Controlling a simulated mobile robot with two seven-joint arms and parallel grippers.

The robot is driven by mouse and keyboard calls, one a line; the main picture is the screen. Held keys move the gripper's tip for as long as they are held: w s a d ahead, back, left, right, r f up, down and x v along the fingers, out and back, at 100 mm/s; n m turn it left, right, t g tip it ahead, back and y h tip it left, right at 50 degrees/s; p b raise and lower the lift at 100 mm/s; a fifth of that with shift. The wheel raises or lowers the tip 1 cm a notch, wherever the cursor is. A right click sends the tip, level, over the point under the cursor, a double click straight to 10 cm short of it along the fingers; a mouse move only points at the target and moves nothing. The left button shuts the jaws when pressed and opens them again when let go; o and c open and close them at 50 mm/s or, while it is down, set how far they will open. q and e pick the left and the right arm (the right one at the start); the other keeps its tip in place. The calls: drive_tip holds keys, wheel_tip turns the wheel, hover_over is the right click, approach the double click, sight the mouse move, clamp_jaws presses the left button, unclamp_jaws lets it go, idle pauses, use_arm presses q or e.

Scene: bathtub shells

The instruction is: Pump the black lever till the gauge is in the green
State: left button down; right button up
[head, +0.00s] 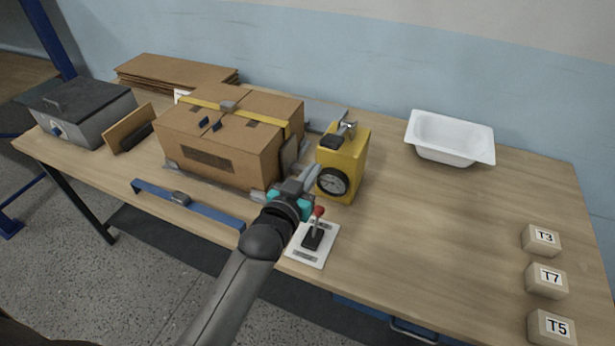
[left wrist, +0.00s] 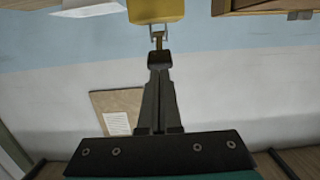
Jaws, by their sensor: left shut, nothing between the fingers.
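A yellow pump box (head: 354,164) stands on the table right of a large carton. Its round dark gauge (head: 332,181) faces the front; the needle and any green zone are too small to read. The black lever (head: 333,142) is at the box's top, beside a metal bracket. My left gripper (head: 312,173) is shut and empty, just left of and in front of the box. In the left wrist view, the shut fingers (left wrist: 158,72) point at the lever's black grip (left wrist: 159,57), with the yellow box (left wrist: 155,10) beyond. I cannot tell whether they touch it. My right gripper is not in view.
A red-knobbed lever on a white plate (head: 302,256) lies close below my left gripper. The strapped carton (head: 216,160) stands left, with a blue bar (head: 157,191) in front. A white tub (head: 450,151) and labelled blocks (head: 540,241) are right; the table between is clear.

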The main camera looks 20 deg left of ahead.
use_arm(q)
drive_tip(key=shift+s+r, duration=0.1)
drive_tip(key=shift+s, duration=1.05)
idle(1.4)
